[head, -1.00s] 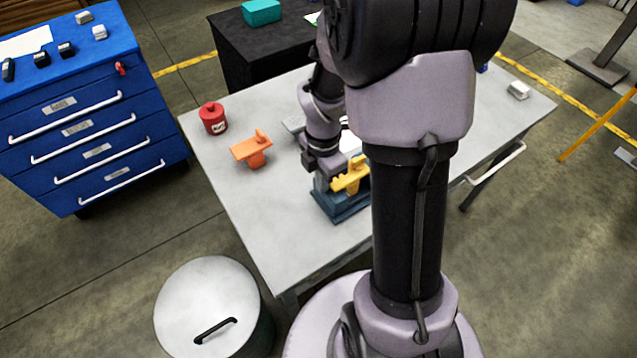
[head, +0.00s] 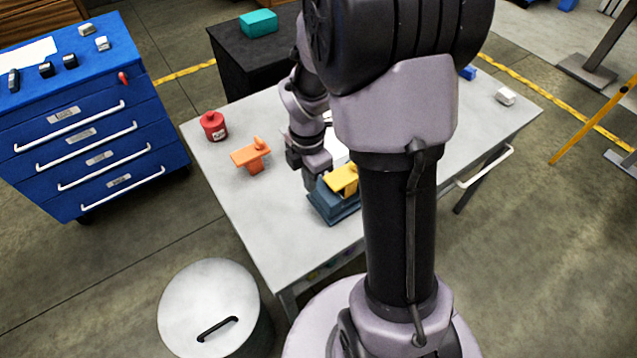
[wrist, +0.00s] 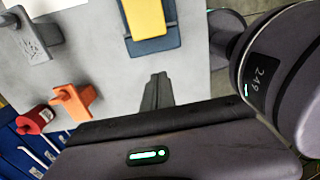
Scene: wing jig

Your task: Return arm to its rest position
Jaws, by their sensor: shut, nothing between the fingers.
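My gripper (head: 309,184) hangs low over the table, just left of the blue jig (head: 333,209). In the wrist view my gripper (wrist: 157,82) has its fingers together with nothing between them, and they are apart from the jig (wrist: 155,45). A yellow part (head: 343,180) sits on the jig; it also shows in the wrist view (wrist: 146,18). My arm hides some of the table behind and to the right of the jig.
The grey table (head: 265,215) also bears an orange part (head: 251,156), a red canister (head: 213,125) and, in the wrist view, a grey part (wrist: 33,42). A blue drawer cabinet (head: 90,150) stands left, a lidded bin (head: 210,305) in front. The table's front left is clear.

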